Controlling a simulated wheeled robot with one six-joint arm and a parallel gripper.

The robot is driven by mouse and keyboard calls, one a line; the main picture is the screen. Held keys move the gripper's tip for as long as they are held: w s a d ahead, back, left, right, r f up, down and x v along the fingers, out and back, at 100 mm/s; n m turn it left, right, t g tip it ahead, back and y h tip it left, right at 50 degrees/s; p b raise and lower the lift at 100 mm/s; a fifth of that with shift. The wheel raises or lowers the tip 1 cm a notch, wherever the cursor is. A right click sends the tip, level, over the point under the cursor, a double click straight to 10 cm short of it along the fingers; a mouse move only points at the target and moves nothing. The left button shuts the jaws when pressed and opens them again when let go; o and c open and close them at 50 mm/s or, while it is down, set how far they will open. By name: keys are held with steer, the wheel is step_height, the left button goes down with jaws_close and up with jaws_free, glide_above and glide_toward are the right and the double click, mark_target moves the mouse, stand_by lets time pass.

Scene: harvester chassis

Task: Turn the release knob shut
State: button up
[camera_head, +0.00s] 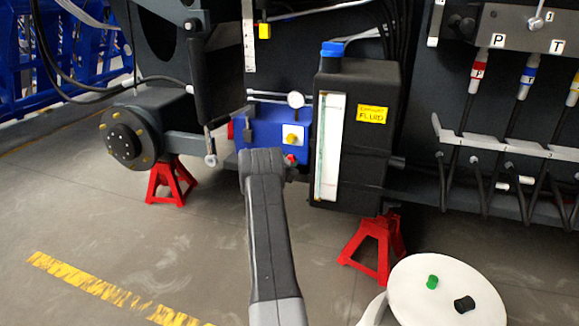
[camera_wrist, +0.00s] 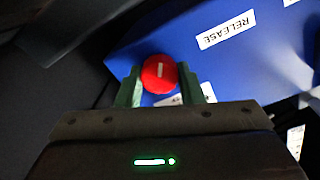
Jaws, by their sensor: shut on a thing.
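The release knob (camera_wrist: 159,74) is a round red knob with a pale line on its face, on a blue block (camera_wrist: 215,70) with a white RELEASE label (camera_wrist: 226,29). My gripper (camera_wrist: 161,88) is shut on the knob, with one green finger on each side of it in the wrist view. The pale line runs roughly up and down in that view. In the head view the blue block (camera_head: 262,128) sits left of the black fluid tank, and my arm reaches up to it. A little of the red knob (camera_head: 291,158) shows beside my gripper; the fingers are hidden there.
The black fluid tank (camera_head: 375,140) with a blue cap stands close to the right. A yellow knob (camera_head: 292,139) and a round white gauge (camera_head: 296,99) are on or near the blue block. Red stands (camera_head: 376,246) hold up the chassis. A white round surface (camera_head: 445,300) is at the lower right.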

steer(key=shift+f+m+t+y+b, duration=0.2)
steer(key=shift+m+b, duration=0.3)
steer(key=shift+m, duration=6.65)
steer(key=shift+f+m+t+y+b, duration=0.15)
steer(key=shift+m+b, duration=0.3)
steer(key=shift+m, duration=6.7)
steer(key=shift+r, duration=0.1)
steer(key=o, duration=1)
